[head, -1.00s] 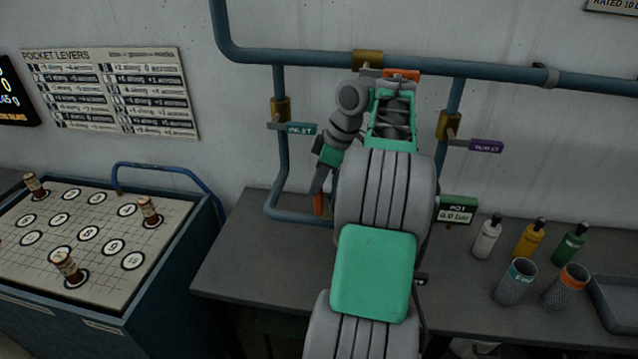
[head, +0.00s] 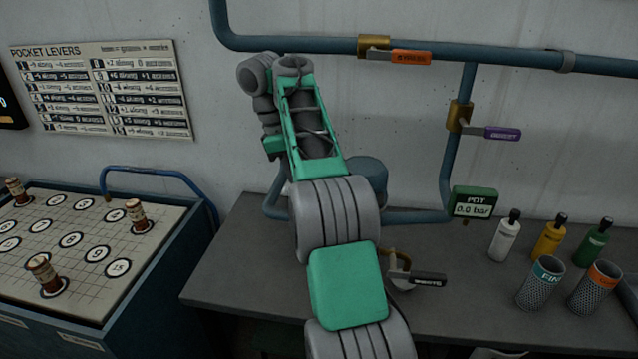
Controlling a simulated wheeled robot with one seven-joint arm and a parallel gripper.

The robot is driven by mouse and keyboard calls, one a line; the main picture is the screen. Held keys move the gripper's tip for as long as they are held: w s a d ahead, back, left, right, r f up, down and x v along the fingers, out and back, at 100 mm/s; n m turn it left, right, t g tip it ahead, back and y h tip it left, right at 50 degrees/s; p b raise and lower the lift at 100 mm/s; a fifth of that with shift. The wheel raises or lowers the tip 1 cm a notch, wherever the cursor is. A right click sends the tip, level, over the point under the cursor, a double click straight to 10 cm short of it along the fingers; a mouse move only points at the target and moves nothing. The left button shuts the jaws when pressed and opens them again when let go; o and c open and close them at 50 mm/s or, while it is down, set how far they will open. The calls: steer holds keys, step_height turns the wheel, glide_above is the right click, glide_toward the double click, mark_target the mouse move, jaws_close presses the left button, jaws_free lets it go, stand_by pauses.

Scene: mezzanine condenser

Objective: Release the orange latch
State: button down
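The orange latch is not clearly visible; my arm covers the area where an orange piece showed earlier. One orange handle (head: 410,57) is in view, on a brass valve of the upper pipe, and my arm is well to the left of it. A blue-grey round vessel (head: 368,172) stands behind my arm, partly hidden by it. My gripper (head: 284,187) is mostly hidden behind my forearm, left of the vessel. Its fingers cannot be made out, nor whether they touch anything.
A purple valve handle (head: 502,133), a green pot gauge (head: 474,203) reading about 0.0 bar and a black-handled lever (head: 427,279) lie right of my arm. Bottles (head: 551,240) and mesh cups (head: 541,282) stand at the bench's right. The bench (head: 235,270) is clear at left.

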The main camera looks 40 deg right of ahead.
steer(key=shift+w+a+f, duration=0.1)
steer(key=shift+f, duration=0.05)
stand_by(0.3)
steer(key=c, duration=1.3)
jaws_free()
steer(key=p+v, duration=0.6)
steer(key=v, duration=0.1)
steer(key=shift+w+a+r, duration=0.15)
steer(key=shift+w+r, duration=0.05)
steer(key=shift+r, duration=0.15)
